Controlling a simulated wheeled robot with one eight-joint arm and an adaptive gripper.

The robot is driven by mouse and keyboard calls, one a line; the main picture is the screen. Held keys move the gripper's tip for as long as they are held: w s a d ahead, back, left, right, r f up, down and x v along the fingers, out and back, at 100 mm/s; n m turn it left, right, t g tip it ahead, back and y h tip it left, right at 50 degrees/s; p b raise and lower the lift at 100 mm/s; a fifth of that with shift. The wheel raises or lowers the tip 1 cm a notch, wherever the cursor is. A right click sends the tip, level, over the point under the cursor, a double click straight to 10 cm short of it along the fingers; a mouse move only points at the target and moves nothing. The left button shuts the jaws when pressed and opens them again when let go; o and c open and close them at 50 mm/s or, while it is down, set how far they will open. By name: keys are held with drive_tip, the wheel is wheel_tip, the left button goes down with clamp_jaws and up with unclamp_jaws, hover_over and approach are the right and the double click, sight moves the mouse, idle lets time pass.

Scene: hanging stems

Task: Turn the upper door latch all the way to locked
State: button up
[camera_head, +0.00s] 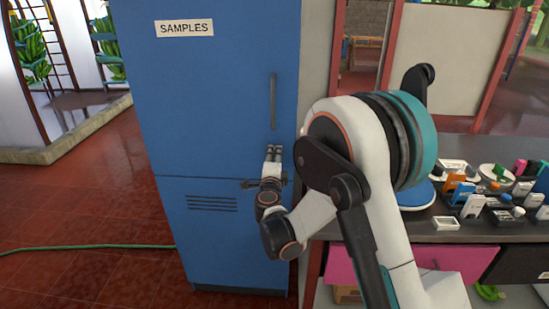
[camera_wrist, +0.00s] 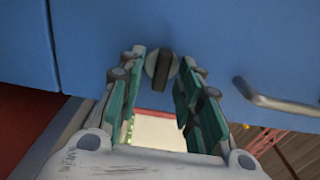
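The blue cabinet (camera_head: 222,95) has an upper door labelled SAMPLES. A latch (camera_wrist: 161,68), a round grey plate with a dark bar, shows on the blue door in the wrist view. Its bar runs nearly up and down in that picture. My gripper (camera_wrist: 162,62) is open, with one finger to each side of the latch and a gap to the bar on both sides. I cannot tell how far the tips are from the door. In the head view my gripper (camera_head: 273,154) is at the upper door's lower right, hiding the latch.
A door handle (camera_head: 273,101) is above my gripper; it also shows at the right in the wrist view (camera_wrist: 274,101). A bench (camera_head: 470,225) crowded with small items stands to the right. A green hose (camera_head: 90,247) crosses the otherwise clear red floor at left.

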drive_tip(key=s, duration=1.1)
drive_tip(key=shift+s+a, duration=0.2)
drive_tip(key=shift+s, duration=0.2)
